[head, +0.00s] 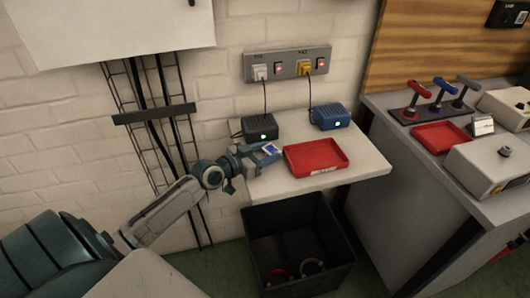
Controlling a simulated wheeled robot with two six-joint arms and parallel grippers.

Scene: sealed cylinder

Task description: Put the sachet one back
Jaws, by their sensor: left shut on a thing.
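My left gripper (271,153) reaches in from the left over the white shelf (362,165). It is shut on a small blue and white item that looks like the sachet (271,148). The fingers partly hide it, and its markings are too small to read. The gripper is just left of the empty red tray (316,171) and in front of the black box (259,128). I cannot tell how high it is above the shelf. My right gripper is not in view.
A blue box (331,117) stands behind the tray; cables run to the wall sockets (287,66). A black bin (298,235) holding ring-like things is below.

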